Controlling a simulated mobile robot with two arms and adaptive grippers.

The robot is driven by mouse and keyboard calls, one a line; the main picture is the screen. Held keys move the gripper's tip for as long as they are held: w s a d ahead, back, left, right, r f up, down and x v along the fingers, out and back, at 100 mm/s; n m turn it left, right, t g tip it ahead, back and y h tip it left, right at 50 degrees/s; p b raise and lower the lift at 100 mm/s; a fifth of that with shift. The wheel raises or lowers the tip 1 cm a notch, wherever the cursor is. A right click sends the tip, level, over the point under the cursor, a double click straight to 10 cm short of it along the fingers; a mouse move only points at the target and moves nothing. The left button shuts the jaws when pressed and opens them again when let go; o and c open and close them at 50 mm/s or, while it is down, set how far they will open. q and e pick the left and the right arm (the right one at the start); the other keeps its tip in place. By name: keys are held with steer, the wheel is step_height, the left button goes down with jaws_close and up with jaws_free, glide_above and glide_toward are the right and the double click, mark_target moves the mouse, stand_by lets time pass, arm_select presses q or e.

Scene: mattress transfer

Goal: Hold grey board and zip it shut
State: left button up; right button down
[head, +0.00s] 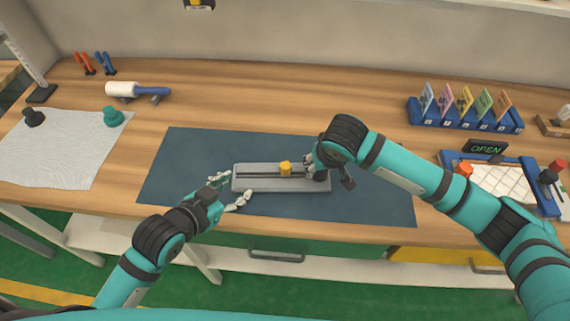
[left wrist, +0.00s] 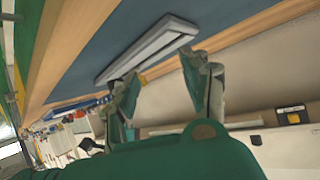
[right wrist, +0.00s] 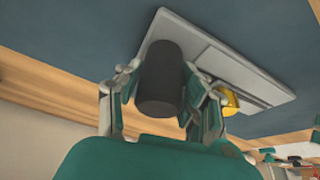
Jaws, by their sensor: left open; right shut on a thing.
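The grey board (head: 262,184) lies flat on the blue mat, with a dark slot along its length. It also shows in the left wrist view (left wrist: 150,47) and the right wrist view (right wrist: 190,38). A yellow slider (head: 285,168) sits on the slot right of the middle; it also shows in the right wrist view (right wrist: 229,100). My left gripper (head: 234,188) is open and empty at the board's left end. My right gripper (head: 313,167) is at the right end, shut on a dark cylinder (right wrist: 160,85), which stands on the board there.
The blue mat (head: 175,175) has free room around the board. A white cloth (head: 65,155) and a lint roller (head: 135,92) lie to the left. A blue card rack (head: 465,119) and a blue tray (head: 450,157) stand at the right. The table's front edge is close.

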arm_select(q)
steer(key=t+h, duration=0.1)
steer(key=h, duration=0.1)
glide_toward(283, 167)
steer(key=shift+n, duration=0.3)
steer(key=x, duration=1)
steer(key=shift+w+d+f, duration=0.1)
steer(key=shift+w+d, duration=0.1)
steer(key=shift+w, duration=0.1)
jaws_close()
steer(key=shift+a, duration=0.1)
